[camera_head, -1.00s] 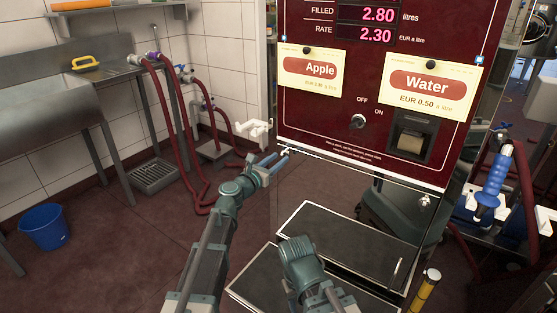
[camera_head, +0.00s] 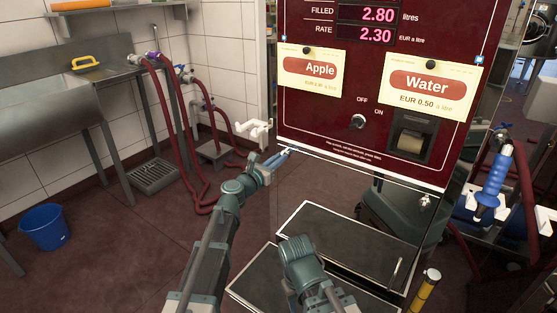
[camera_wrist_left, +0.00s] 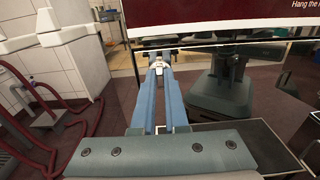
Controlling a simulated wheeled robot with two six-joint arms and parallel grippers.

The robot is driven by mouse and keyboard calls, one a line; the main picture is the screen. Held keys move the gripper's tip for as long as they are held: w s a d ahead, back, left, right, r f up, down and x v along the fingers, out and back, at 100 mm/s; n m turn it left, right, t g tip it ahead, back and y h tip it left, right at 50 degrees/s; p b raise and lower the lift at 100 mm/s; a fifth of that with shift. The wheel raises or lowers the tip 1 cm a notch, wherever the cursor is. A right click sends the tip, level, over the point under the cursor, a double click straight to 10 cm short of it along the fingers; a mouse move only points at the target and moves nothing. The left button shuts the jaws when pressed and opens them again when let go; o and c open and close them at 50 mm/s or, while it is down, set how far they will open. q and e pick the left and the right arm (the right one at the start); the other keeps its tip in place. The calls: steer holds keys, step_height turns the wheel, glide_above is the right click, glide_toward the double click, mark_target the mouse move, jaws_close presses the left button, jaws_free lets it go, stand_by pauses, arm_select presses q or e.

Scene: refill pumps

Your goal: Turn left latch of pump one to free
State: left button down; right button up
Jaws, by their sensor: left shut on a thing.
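The pump (camera_head: 330,125) is a dark red panel with displays, an Apple card and a Water card. The left latch (camera_head: 287,150) is a small pale metal piece at the panel's lower left corner. My left gripper (camera_head: 283,154) has its blue fingers at this latch. In the left wrist view, the fingertips (camera_wrist_left: 159,67) are shut on the small metal latch (camera_wrist_left: 158,64), just below the panel's lower edge. The fingers hide part of the latch, so its exact turn is hard to tell. My right gripper is not in view.
A white holder (camera_head: 254,131) sticks out left of the panel, close to my left gripper. A black step or box (camera_head: 330,225) stands below the pump. Red hoses (camera_head: 180,150), a sink (camera_head: 45,105) and a blue bucket (camera_head: 44,227) are at the left.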

arm_select(q)
steer(key=shift+s+d+f+m, duration=0.1)
steer(key=shift+m, duration=4.35)
steer(key=shift+s+d+f+m, duration=0.1)
steer(key=shift+m, duration=4.35)
steer(key=c, duration=0.9)
jaws_free()
steer(key=shift+c, duration=0.2)
steer(key=v, duration=1.3)
steer(key=shift+s+a, duration=0.3)
